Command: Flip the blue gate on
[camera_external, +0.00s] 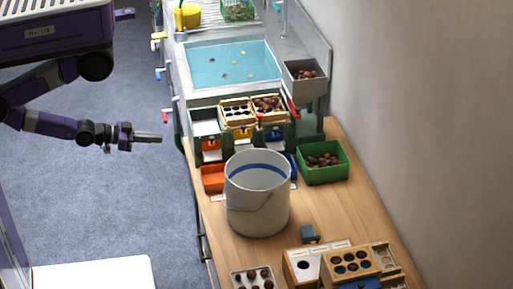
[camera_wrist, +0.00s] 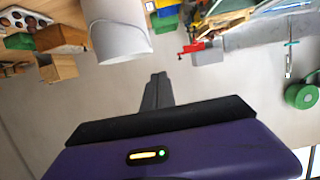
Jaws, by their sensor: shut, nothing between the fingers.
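A small blue panel (camera_external: 273,134), which looks like the blue gate, is at the right of a green-framed rack below two wooden trays of chestnuts. An orange-red panel and a yellow panel sit to its left in the same rack. The large white bucket stands in front of the rack, and I cannot tell the gate's position. My gripper (camera_external: 160,138) is out over the floor, left of the counter and well apart from the rack. Its fingers (camera_wrist: 158,85) are shut together and empty in the wrist view. I cannot make out the blue gate in the wrist view.
The white bucket (camera_external: 257,215) stands on the wooden counter; it also shows in the wrist view (camera_wrist: 117,35). A green bin of chestnuts (camera_external: 323,175) is right of it. An orange bin (camera_external: 212,178) is left. A water basin (camera_external: 233,65) lies behind the rack. The floor around my gripper is clear.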

